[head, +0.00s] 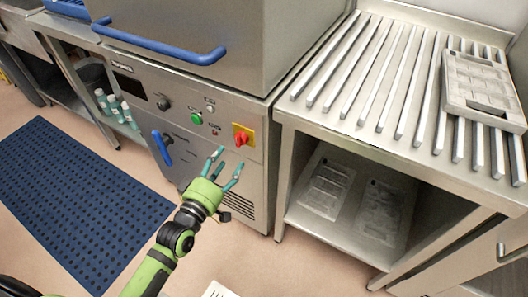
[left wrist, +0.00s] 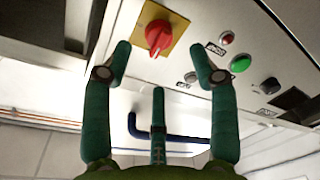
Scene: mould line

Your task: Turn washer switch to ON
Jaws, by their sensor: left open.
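The washer (head: 185,100) stands in the middle of the head view, with a control panel on its front. Its switch is a red rotary knob on a yellow square plate (head: 243,135), at the panel's right. In the left wrist view the red knob (left wrist: 158,36) is beyond my fingertips, near the left finger. I cannot read its ON or OFF marks. My left gripper (head: 223,165) is open and empty, with teal fingers, just below and left of the switch and apart from it. It also shows in the left wrist view (left wrist: 160,70). My right gripper is not in view.
A green button (head: 196,118), a black knob (head: 163,102) and a blue handle (head: 162,148) are left of the switch. A blue bar handle (head: 165,45) crosses above. A ribbed steel table (head: 375,140) with a mould tray (head: 484,85) stands right. A blue mat (head: 75,205) lies left.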

